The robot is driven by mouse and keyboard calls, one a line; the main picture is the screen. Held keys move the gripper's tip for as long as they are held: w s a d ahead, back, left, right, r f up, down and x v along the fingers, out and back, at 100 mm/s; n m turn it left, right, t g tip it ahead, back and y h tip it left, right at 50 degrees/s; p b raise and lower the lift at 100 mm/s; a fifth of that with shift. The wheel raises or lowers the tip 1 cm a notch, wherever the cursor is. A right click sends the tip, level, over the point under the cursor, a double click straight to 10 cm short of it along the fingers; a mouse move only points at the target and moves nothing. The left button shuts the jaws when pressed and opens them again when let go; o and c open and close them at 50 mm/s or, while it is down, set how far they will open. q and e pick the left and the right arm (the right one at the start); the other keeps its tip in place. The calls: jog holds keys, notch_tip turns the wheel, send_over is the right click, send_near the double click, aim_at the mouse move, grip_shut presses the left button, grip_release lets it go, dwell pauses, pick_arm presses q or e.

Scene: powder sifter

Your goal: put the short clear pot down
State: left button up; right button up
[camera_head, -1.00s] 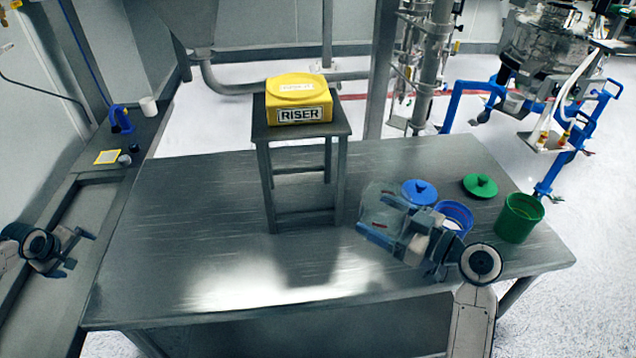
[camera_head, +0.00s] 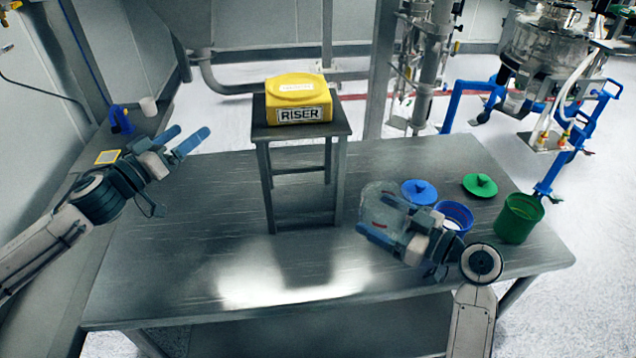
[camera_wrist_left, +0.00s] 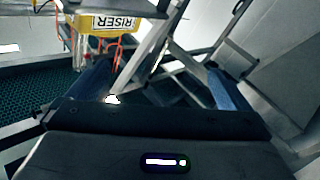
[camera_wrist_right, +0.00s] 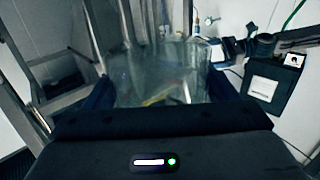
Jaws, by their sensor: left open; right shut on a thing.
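The short clear pot (camera_head: 380,206) is see-through, with a small red mark on it. My right gripper (camera_head: 386,222) is shut on it, at the right part of the steel table (camera_head: 190,255). In the head view I cannot tell whether the pot's base touches the table. In the right wrist view the pot (camera_wrist_right: 160,75) fills the space between the fingers. My left gripper (camera_head: 186,137) is open and empty above the table's left edge, pointing to the right. In the left wrist view its fingers stand wide apart with nothing between them.
A yellow box marked RISER (camera_head: 298,98) sits on a small steel stand (camera_head: 300,131) in mid-table. Right of the pot are a blue lid (camera_head: 419,191), a blue tub (camera_head: 455,215), a green lid (camera_head: 480,185) and a green tub (camera_head: 519,218). The table's left and front are clear.

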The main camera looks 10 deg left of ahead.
pick_arm(q)
jog(key=w+d+r+n+t+y, duration=0.25)
jog(key=w+r+n+y, duration=0.2)
jog(key=r+n, duration=0.3)
jog(key=s+d+r+m+g+h, duration=0.1)
jog(key=d+r+m+g+h, duration=0.15)
jog(key=d, duration=0.45)
jog(key=s+d+r+m+g+h, duration=0.1)
jog(key=d+r+g+h, duration=0.15)
jog(key=d, duration=0.55)
jog(key=s+d+f+m+g+h, duration=0.3)
jog(key=d+f+m+g+h, duration=0.2)
jog(key=d+g, duration=0.15)
jog(key=m+g+h, duration=0.1)
jog(key=m+g, duration=0.6)
jog(key=m, duration=0.7)
send_near(380, 201)
jog(key=s+a+r, duration=0.2)
jog(key=s+r, duration=0.3)
jog(key=x, duration=1.2)
jog(key=shift+w, duration=0.2)
jog(key=shift+a, duration=0.1)
